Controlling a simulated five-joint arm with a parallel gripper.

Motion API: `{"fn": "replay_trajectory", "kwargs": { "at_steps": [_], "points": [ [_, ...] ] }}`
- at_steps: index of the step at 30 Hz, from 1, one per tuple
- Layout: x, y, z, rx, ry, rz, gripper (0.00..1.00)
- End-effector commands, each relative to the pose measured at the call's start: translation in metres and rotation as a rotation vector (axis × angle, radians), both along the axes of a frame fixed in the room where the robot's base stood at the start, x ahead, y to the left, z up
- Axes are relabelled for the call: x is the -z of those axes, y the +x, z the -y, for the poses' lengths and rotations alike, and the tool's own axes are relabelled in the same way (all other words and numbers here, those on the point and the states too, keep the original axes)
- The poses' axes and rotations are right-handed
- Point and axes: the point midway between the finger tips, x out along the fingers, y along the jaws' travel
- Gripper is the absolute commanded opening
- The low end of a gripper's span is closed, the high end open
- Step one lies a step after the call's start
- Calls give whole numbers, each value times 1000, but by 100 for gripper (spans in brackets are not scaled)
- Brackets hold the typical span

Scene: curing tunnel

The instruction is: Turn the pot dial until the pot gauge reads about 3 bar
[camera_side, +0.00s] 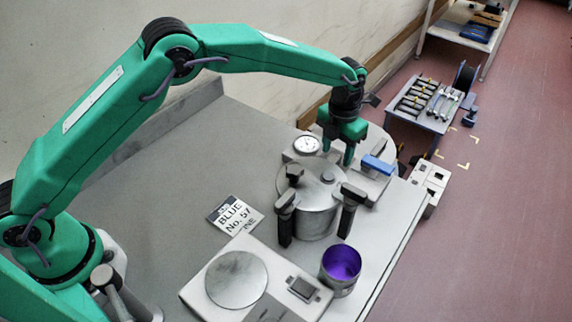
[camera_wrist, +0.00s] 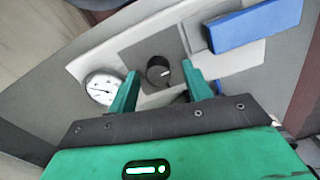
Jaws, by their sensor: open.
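The pot dial is a black round knob (camera_wrist: 155,70) with a white mark pointing right, on a grey square in the wrist view. My gripper (camera_wrist: 160,67) is open, with one green finger on each side of the knob. I cannot tell whether they touch it. The pot gauge (camera_wrist: 103,86) is a white round dial left of the knob; its needle is too small to read. In the side view the gauge (camera_side: 307,145) stands behind the metal pot (camera_side: 318,213). My gripper (camera_side: 338,153) points down just right of the gauge, and the knob is hidden there.
A blue block (camera_side: 378,164) sits close to the right of my gripper. Black clamp handles (camera_side: 352,197) stand around the pot's lid. A purple-lined cup (camera_side: 341,269), a scale (camera_side: 236,279) and a printed card (camera_side: 235,215) are nearer the front. The bench's left is clear.

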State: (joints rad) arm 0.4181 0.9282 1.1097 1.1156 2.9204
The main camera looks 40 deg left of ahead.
Motion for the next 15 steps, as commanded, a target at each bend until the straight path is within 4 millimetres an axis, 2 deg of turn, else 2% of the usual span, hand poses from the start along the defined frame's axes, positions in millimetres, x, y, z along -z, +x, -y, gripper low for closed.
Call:
{"fn": "replay_trajectory", "kwargs": {
  "at_steps": [5,15],
  "points": [
    [-15,1,0,0,0,2,50],
    [-58,0,1,1,0,0,50]
  ]
}}
